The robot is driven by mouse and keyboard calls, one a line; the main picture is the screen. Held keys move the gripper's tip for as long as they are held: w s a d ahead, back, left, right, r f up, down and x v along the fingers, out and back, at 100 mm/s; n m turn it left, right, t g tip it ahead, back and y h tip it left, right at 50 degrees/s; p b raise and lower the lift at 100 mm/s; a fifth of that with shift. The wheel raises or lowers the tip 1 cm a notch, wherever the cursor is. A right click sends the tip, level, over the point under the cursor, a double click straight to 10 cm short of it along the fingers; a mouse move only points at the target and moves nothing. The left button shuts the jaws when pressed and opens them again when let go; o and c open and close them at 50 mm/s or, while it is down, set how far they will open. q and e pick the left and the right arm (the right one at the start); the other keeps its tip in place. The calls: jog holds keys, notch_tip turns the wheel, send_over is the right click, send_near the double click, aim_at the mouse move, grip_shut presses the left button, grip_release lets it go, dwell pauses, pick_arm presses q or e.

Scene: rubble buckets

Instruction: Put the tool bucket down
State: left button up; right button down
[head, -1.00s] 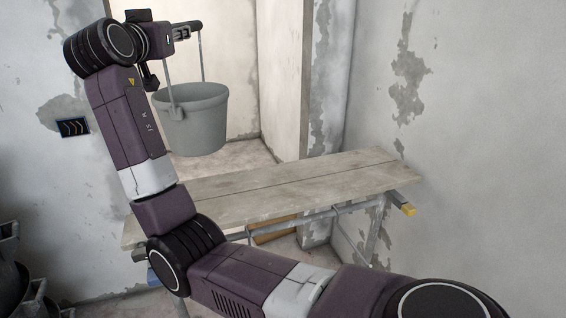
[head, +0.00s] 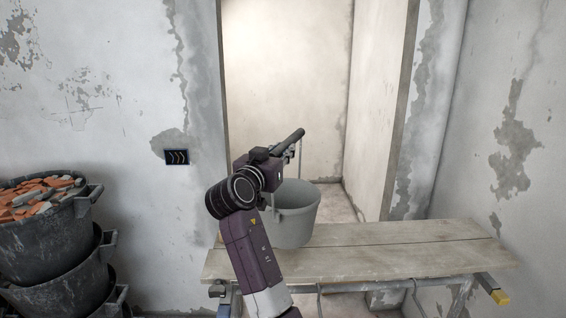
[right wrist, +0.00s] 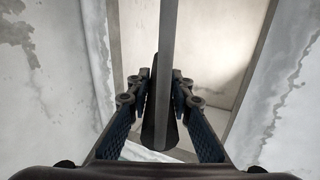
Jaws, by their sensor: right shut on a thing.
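The tool bucket (head: 292,218) is a plain grey pail, upright over the left part of the trestle bench (head: 395,242). Its base overlaps the boards in the head view; I cannot tell whether it touches them. My right gripper (head: 279,152) is above the bucket and shut on the raised handle. In the right wrist view, the fingers (right wrist: 160,95) close around the handle's dark grip (right wrist: 160,125). The bucket's inside is hidden by my arm and the low view. My left gripper is not in view.
Stacked black buckets (head: 62,250) stand at the left; the top one holds brick rubble (head: 38,192). The right part of the bench top is clear. A doorway (head: 290,80) opens behind the bench, with a bare wall (head: 510,120) at the right.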

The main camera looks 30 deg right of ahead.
jog(key=shift+f, duration=0.65)
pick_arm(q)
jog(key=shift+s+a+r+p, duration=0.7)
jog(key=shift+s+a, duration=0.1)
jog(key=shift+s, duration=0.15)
pick_arm(e)
notch_tip(320, 180, down, 3)
jog(key=shift+f, duration=0.2)
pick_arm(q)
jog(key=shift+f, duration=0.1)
pick_arm(e)
jog(key=shift+f, duration=0.1)
jog(key=c, duration=1.7)
grip_release()
jog(key=shift+c, duration=0.2)
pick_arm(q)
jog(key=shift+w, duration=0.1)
pick_arm(e)
jog(key=shift+a, duration=0.1)
